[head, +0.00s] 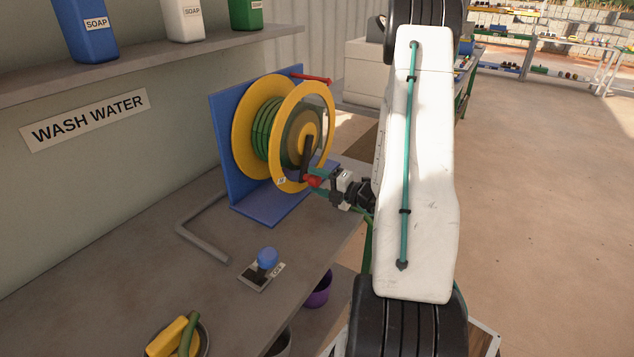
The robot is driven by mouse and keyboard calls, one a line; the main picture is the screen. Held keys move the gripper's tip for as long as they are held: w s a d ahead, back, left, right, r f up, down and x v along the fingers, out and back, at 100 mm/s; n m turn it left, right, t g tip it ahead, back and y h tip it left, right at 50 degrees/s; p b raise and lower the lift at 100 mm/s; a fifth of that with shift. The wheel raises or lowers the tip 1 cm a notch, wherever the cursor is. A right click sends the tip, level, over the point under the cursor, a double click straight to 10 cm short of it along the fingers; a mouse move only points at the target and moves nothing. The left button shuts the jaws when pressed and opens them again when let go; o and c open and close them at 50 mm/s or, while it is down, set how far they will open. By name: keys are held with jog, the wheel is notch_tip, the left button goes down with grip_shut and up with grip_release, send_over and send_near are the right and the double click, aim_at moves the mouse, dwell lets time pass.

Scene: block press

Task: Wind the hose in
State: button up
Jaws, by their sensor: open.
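The hose reel (243,130) has yellow side discs and stands on a blue bracket (222,150) on the bench. Green hose (261,128) is wound on its drum. A dark crank arm (307,158) crosses the front disc, with a red handle (313,181) at its lower end. My gripper (322,183) is open, its tip at the red handle; I cannot tell whether the fingers touch it. My white arm link hides what lies right of the gripper.
A blue knob on a labelled plate (266,262) sits on the bench (150,270). A bent grey pipe (200,238) lies left of it. A bowl with yellow and green things (178,338) is at the front. A shelf (150,65) holds soap bottles. Open floor lies right.

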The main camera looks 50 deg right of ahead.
jog(key=s, duration=0.2)
jog(key=s+d, duration=0.1)
jog(key=s, duration=0.4)
jog(key=shift+s+d+r, duration=0.1)
jog(key=shift+d+r, duration=0.05)
jog(key=shift+o, duration=0.2)
jog(key=shift+f, duration=0.2)
jog(key=shift+n, duration=0.7)
jog(key=n, duration=0.4)
jog(key=shift+w+f+n+y, duration=0.1)
jog(key=shift+w+n+y, duration=0.2)
jog(key=shift+y, duration=0.1)
jog(key=n, duration=0.5)
jog(key=shift+w+d, duration=0.1)
jog(key=shift+d, duration=0.05)
jog(key=n, duration=0.3)
jog(key=shift+n, duration=0.4)
jog(key=x, duration=0.8)
